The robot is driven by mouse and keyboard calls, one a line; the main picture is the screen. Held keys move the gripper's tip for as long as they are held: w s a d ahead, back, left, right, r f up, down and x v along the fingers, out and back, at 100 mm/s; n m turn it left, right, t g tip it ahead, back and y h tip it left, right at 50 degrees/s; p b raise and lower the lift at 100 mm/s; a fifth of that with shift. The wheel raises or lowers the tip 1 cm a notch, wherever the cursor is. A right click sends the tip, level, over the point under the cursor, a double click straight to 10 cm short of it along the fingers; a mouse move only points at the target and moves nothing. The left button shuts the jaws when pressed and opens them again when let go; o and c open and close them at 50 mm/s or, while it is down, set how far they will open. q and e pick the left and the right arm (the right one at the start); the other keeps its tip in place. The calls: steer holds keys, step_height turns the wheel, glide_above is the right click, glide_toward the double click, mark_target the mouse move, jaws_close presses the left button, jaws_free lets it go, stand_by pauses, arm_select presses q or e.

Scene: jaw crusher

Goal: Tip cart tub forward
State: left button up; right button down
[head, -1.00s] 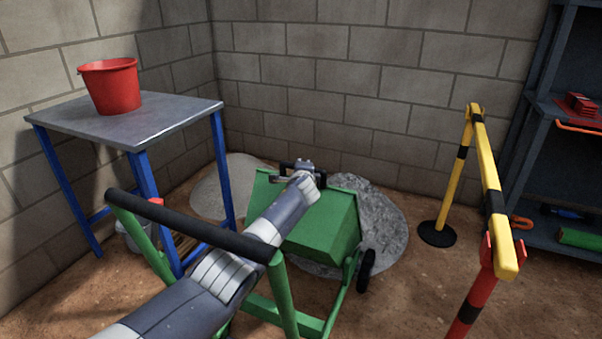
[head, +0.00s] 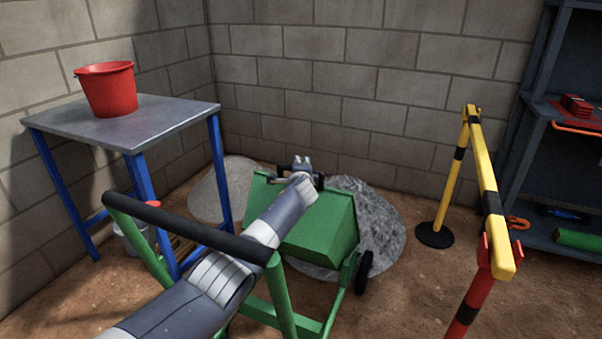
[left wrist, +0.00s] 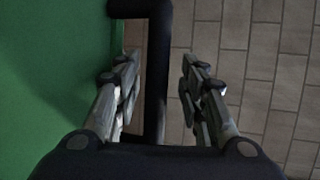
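The green cart tub (head: 318,228) sits between the green cart frame and a grey heap. A black bar handle (head: 319,181) stands at the tub's far edge. My left arm reaches over the cart's black push bar (head: 185,229), and my left gripper (head: 302,160) is at the tub handle. In the left wrist view the black handle bar (left wrist: 157,75) runs between the two fingers of my left gripper (left wrist: 158,75), with gaps on both sides. The fingers are apart, and the green tub wall (left wrist: 55,70) is on the left. My right gripper is out of view.
A metal table (head: 130,126) with a red bucket (head: 107,88) stands at left. A grey rubble heap (head: 378,225) lies behind the tub against the block wall. A yellow and black barrier (head: 483,180) and a dark shelf (head: 560,100) stand at right.

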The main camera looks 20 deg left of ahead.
arm_select(q)
steer(key=v, duration=1.2)
stand_by(0.3)
stand_by(0.3)
